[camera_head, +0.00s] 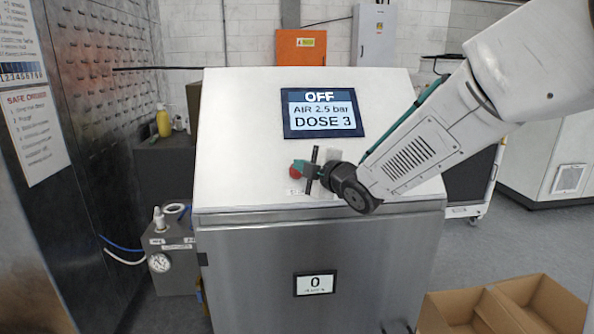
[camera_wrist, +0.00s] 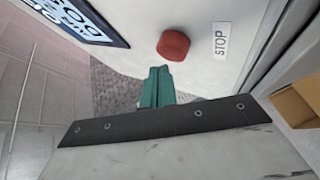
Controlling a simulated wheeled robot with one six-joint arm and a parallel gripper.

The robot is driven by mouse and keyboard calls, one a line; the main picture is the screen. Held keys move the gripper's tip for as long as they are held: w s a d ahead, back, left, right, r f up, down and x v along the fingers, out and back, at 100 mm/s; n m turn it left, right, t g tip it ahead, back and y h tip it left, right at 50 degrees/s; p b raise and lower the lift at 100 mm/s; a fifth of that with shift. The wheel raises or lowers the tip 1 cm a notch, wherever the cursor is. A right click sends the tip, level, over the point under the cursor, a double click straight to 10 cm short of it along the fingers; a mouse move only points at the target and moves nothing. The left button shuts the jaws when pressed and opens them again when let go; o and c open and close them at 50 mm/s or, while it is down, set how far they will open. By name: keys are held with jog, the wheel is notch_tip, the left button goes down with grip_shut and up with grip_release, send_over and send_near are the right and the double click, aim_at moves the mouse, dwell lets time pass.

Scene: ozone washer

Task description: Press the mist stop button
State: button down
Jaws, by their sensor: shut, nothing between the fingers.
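The mist stop button is a red round knob (camera_wrist: 173,45) in the wrist view, beside a white label reading STOP (camera_wrist: 221,39). In the head view the red button (camera_head: 295,172) sits low on the sloped white panel of the washer, partly hidden by my gripper. My gripper (camera_head: 304,167) has teal fingers, shut and empty, close to the button. In the wrist view the shut fingertips (camera_wrist: 159,72) appear just below the button; I cannot tell whether they touch it. The panel's screen (camera_head: 321,113) reads OFF, AIR 2.5 bar, DOSE 3.
A small counter display (camera_head: 315,283) on the steel front reads 0. A grey unit with a gauge (camera_head: 172,262) stands at the left. An open cardboard box (camera_head: 510,308) lies at the lower right. A perforated wall with a sign (camera_head: 36,130) is at the left.

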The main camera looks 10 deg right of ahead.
jog(key=shift+s+r, duration=0.1)
jog(key=s+r, duration=0.3)
jog(key=shift+s+r, duration=0.15)
jog(key=shift+s, duration=0.05)
dwell(0.7)
jog(key=s+d+f+m+g+h, duration=0.6)
jog(key=s+d+f+m+h, duration=0.2)
jog(key=s+d+f+m, duration=0.25)
jog(key=s+d+m+g, duration=0.2)
jog(key=s+m, duration=0.1)
jog(key=s, duration=0.6)
jog(key=s+d+r+m+g, duration=0.1)
jog(key=s+d+m+g, duration=0.1)
jog(key=s, duration=0.7)
jog(key=s+d+m+g, duration=0.2)
jog(key=s+m, duration=0.3)
jog(key=s, duration=0.4)
jog(key=shift+d+r+g, duration=0.2)
jog(key=shift+d+g, duration=0.15)
jog(key=shift+g, duration=0.25)
